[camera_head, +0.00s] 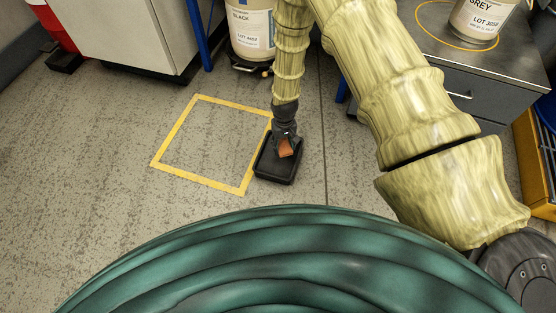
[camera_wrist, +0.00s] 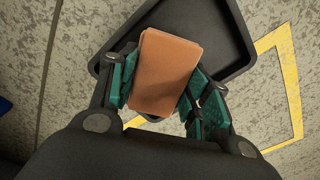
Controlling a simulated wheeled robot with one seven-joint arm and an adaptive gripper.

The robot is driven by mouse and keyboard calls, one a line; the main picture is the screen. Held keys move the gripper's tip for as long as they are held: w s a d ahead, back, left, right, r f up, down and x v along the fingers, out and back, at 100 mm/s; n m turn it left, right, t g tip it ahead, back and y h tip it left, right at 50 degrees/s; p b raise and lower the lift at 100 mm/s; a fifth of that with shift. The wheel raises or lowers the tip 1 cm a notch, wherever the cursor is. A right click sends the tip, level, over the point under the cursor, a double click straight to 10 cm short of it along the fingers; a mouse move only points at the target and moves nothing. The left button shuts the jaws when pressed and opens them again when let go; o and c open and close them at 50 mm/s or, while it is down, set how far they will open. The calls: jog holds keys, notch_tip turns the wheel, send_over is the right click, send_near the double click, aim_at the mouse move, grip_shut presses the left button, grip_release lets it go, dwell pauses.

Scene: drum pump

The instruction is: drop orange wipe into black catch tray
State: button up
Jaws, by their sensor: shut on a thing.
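The orange wipe (camera_wrist: 165,72) is a flat, folded pad between the teal fingers of my gripper (camera_wrist: 163,92) in the wrist view. My gripper is shut on it. In the head view the orange wipe (camera_head: 285,148) hangs below my gripper (camera_head: 284,143), which points down over the black catch tray (camera_head: 284,173). The tray is shallow and dark, on the floor beside the yellow outline. In the wrist view the black tray (camera_wrist: 243,40) lies behind the wipe, and part of its floor is hidden by wipe and fingers. I cannot tell the exact height of the wipe above the tray.
A yellow taped square (camera_head: 165,145) marks clear floor left of the tray. A drum labelled BLACK (camera_head: 252,32) stands behind on a wheeled base. A grey-topped cabinet (camera_head: 490,62) with a GREY-labelled container (camera_head: 482,18) stands at right. A pale cabinet (camera_head: 135,35) is at upper left.

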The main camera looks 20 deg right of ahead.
jog(key=shift+f+b, duration=1.55)
jog(key=shift+f, duration=0.45)
jog(key=o, duration=1.1)
jog(key=shift+o, duration=0.2)
jog(key=shift+r, duration=0.15)
notch_tip(320, 180, up, 12)
jog(key=shift+f, duration=0.1)
